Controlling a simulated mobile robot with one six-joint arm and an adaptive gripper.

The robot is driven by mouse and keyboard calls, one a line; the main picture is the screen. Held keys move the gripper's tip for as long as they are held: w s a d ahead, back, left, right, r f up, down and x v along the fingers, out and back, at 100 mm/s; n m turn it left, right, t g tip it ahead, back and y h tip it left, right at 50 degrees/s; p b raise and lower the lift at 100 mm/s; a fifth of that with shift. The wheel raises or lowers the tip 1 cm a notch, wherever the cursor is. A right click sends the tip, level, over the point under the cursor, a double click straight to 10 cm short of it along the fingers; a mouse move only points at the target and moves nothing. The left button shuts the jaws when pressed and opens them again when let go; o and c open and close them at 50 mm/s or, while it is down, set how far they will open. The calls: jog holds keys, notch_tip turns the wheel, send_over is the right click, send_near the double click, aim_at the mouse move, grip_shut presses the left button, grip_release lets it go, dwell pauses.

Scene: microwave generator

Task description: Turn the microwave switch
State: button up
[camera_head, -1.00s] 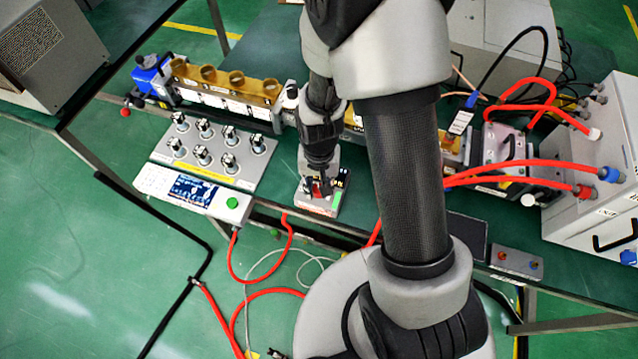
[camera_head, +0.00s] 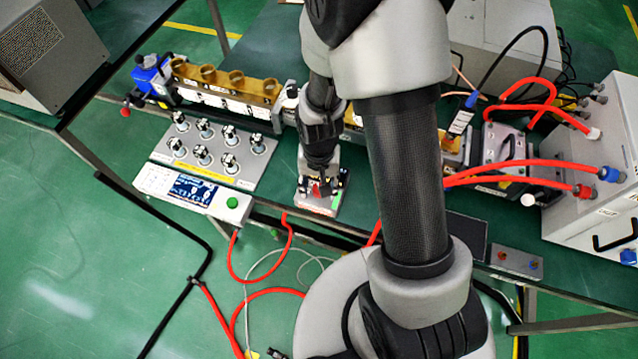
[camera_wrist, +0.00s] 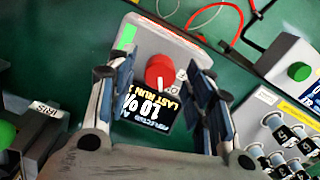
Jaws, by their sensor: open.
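The microwave switch is a red round knob (camera_wrist: 159,71) with a pale pointer mark, on a grey box (camera_wrist: 142,40) with a small dark display (camera_wrist: 150,106) in the wrist view. In the head view the red knob (camera_head: 319,189) shows small beneath my gripper (camera_head: 321,181). In the wrist view my gripper (camera_wrist: 163,78) is open, with one finger to each side of the knob. Gaps show between the fingers and the knob, and nothing is held. Contact and exact height above the box cannot be told.
A grey panel (camera_head: 239,179) with several black-and-white knobs and a screen unit with a green button (camera_head: 232,202) stand left of the switch box. A brass-topped apparatus (camera_head: 240,82) lies behind. Red cables (camera_head: 520,172) run to the white cabinet (camera_head: 590,225) at right.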

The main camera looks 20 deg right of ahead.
notch_tip(320, 180, up, 12)
dwell(0.6)
dwell(0.4)
jog(key=s+r+n+t, duration=0.2)
jog(key=s+r, duration=0.4)
jog(key=r, duration=0.3)
jog(key=s+d+r+n+t, duration=0.1)
jog(key=s+r+n+t, duration=0.1)
jog(key=s+r, duration=0.5)
jog(key=shift+s+d+r+t, duration=0.2)
jog(key=shift+s+r+t, duration=0.1)
jog(key=shift+r, duration=0.75)
dwell(0.4)
